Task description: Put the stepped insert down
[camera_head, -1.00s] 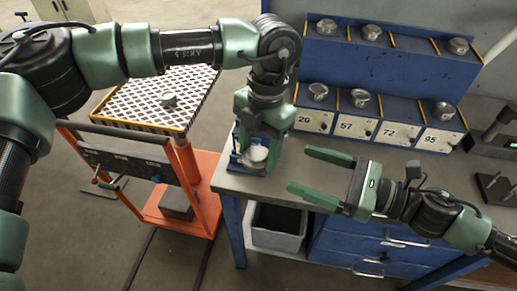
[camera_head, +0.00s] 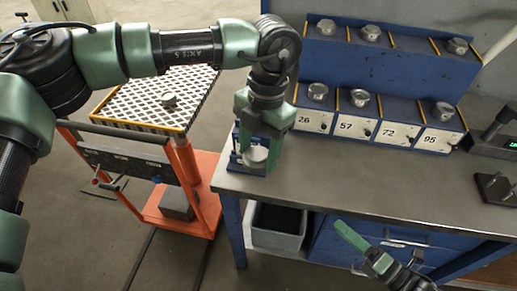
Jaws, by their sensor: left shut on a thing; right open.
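My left gripper (camera_head: 264,145) points down at the left end of the grey workbench (camera_head: 350,185). It is shut on a pale round metal piece, the stepped insert (camera_head: 255,155), whose lower part shows at the fingertips. A small blue holder (camera_head: 235,160) is right behind and beside it. The fingers partly hide both, and I cannot tell whether the insert touches the holder. My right gripper (camera_head: 352,240) is low in front of the blue drawers, empty and open, with only part of its jaws clear to see.
A blue two-tier rack with labelled bins (camera_head: 400,132) holds several metal inserts at the back of the bench. An orange cart (camera_head: 178,210) with a grid top, one metal piece (camera_head: 168,99) on it, stands left. A grey bin (camera_head: 277,226) sits under the bench. The bench middle is clear.

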